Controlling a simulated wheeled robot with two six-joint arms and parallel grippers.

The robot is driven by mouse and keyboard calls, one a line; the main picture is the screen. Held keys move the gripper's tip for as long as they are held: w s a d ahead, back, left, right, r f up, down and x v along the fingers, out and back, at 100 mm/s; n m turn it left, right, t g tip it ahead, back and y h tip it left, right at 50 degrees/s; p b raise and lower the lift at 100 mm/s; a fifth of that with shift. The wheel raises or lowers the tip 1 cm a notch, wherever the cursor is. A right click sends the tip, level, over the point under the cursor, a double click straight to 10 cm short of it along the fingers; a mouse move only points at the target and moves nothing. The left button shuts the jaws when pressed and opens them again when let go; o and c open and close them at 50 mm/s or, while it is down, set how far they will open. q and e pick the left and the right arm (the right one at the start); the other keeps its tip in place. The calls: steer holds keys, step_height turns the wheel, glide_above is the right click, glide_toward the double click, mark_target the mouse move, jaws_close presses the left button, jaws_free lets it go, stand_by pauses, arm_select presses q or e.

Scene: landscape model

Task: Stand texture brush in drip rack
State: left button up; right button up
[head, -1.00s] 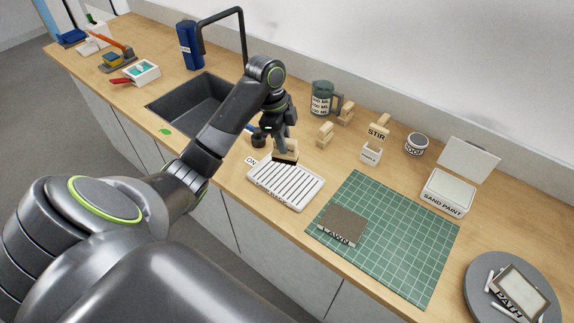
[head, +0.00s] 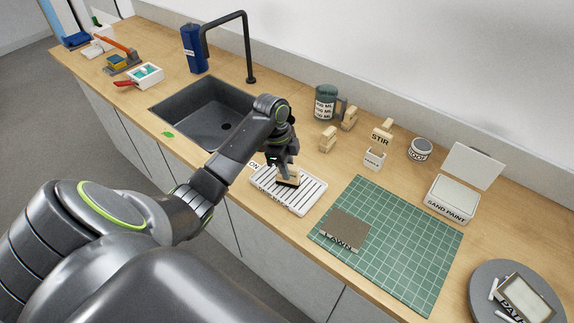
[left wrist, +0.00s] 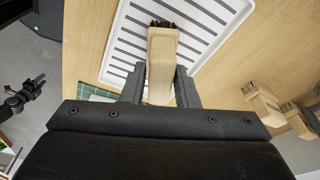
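The texture brush, a pale wooden block with dark bristles, is in my left gripper (head: 284,166). In the left wrist view, the fingers (left wrist: 160,88) close on both sides of the brush's wooden handle (left wrist: 161,65), with the bristles at its far end. In the head view, the brush (head: 289,178) is over the left half of the white slotted drip rack (head: 312,197), and I cannot tell whether it touches the slats. The rack (left wrist: 233,12) also shows behind the brush. A dark gripper, seemingly my right one (left wrist: 24,97), is small at the left edge.
A green cutting mat (head: 395,250) with a brown lawn piece (head: 346,229) lies right of the rack. The sink (head: 205,112) is left. A grey turntable (head: 483,300) is far right.

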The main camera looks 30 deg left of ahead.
arm_select(q)
steer(key=shift+o, duration=1.4)
steer(key=shift+r, duration=0.15)
steer(key=shift+a+r, duration=0.1)
steer(key=shift+r, duration=0.2)
steer(key=r+b, duration=0.1)
steer(key=r, duration=0.2)
steer(key=a+r+b, duration=0.1)
steer(key=r, duration=0.2)
steer(key=shift+s+a+r, duration=0.15)
steer(key=shift+a+r, duration=0.05)
steer(key=shift+r, duration=0.15)
steer(key=r+p, duration=0.4)
steer(key=shift+s+a+r, duration=0.2)
steer(key=shift+a+r, duration=0.1)
steer(key=shift+a, duration=0.05)
steer(key=shift+f, duration=0.1)
